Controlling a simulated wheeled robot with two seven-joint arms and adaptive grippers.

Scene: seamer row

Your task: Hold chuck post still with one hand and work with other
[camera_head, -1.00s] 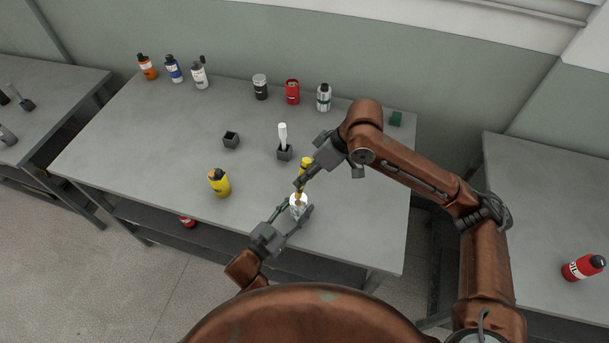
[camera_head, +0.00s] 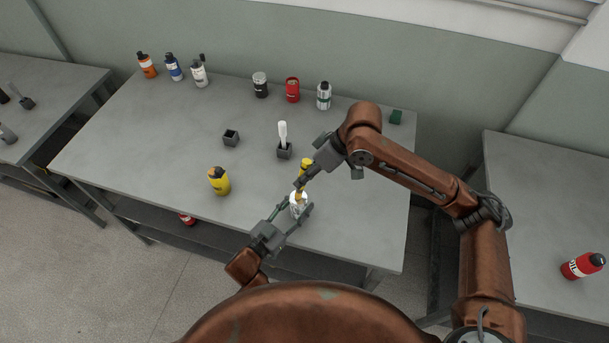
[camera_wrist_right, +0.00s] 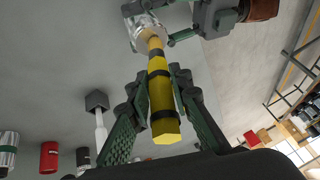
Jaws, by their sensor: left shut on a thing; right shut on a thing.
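The chuck post (camera_head: 298,201) is a short silvery cylinder near the table's front edge. It also shows at the top of the right wrist view (camera_wrist_right: 144,30). My left gripper (camera_head: 294,209) is shut on its sides. My right gripper (camera_head: 303,181) is shut on a yellow tool (camera_head: 306,164) with black bands, above the post. In the right wrist view the tool (camera_wrist_right: 159,88) lies between both fingers, and its far end meets the top of the post. Whether that end sits inside the post or only touches it, I cannot tell.
A dark holder (camera_head: 284,153) with a white-handled tool (camera_head: 283,132) stands behind the post. An empty dark holder (camera_head: 231,139) and a yellow bottle (camera_head: 219,182) stand left. Several bottles and cans line the back, including a red can (camera_head: 292,91). A green block (camera_head: 396,118) lies back right.

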